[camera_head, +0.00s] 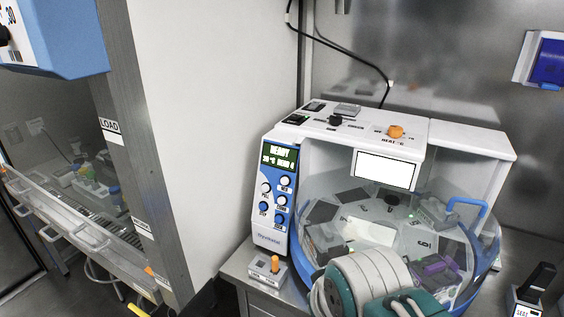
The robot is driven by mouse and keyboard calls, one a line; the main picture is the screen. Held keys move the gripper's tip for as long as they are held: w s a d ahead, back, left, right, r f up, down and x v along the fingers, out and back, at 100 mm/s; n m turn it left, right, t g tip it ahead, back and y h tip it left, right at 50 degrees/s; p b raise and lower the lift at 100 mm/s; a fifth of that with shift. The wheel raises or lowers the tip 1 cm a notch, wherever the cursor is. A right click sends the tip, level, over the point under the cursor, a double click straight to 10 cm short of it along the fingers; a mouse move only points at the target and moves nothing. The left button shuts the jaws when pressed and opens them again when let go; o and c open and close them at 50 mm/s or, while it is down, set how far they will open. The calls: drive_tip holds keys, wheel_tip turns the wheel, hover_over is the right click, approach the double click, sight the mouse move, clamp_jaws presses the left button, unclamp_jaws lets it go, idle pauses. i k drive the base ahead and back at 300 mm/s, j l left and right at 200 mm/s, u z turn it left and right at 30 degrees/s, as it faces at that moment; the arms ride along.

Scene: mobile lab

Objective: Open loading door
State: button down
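A white benchtop machine (335,127) stands at the right with a blue control panel (278,190) and a lit display. A clear curved cover (320,205) encloses its round carousel, which holds several blocks. A blue loop handle (468,203) sticks out at the cover's right side. The cover looks closed, though its edges are hard to make out. My grey and teal arm part crosses the lower front of the machine. My gripper's fingertips do not show. At the left, a glass-fronted cabinet has a post with a "LOAD" label (110,128).
A small box with an orange knob (268,269) stands on the bench left of my arm. A dark upright device (533,284) stands at the lower right. A white partition (195,120) separates the cabinet from the machine. A cable hangs at the back wall.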

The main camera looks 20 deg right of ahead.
sight(469, 288)
drive_tip(key=k+l+z, duration=0.15)
drive_tip(key=z, duration=0.2)
drive_tip(key=k+l+z, duration=0.15)
drive_tip(key=l+z, duration=0.15)
drive_tip(key=k+l+z, duration=0.1)
drive_tip(key=l+z, duration=0.25)
drive_tip(key=i+z, duration=0.15)
